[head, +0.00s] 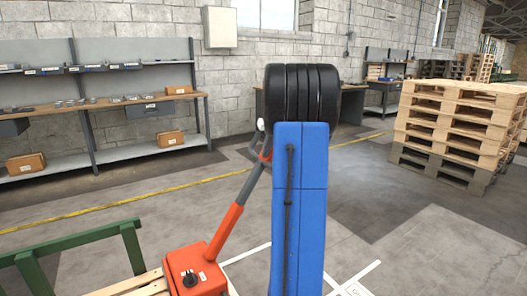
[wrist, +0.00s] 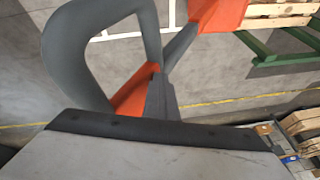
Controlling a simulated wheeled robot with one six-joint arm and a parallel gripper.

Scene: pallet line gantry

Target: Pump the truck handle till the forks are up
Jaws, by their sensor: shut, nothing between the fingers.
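The orange pallet truck (head: 195,275) stands at the lower left in the head view. Its orange and grey handle shaft (head: 228,222) leans up to the right, and its top is partly hidden behind my blue arm. In the wrist view the grey handle loop (wrist: 58,50) curves at the upper left, joined to an orange yoke (wrist: 130,95). My gripper (wrist: 160,80) is shut and empty, overlapping the yoke beside the loop's right side; I cannot tell if it touches. The gripper is hidden in the head view. The forks are not visible.
A wooden pallet (head: 150,284) lies beside the truck body, next to a green rail (head: 75,242). A tall pallet stack (head: 455,125) stands at the right. A shelved workbench (head: 110,106) lines the left wall. Open floor lies beyond the yellow line (head: 120,206).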

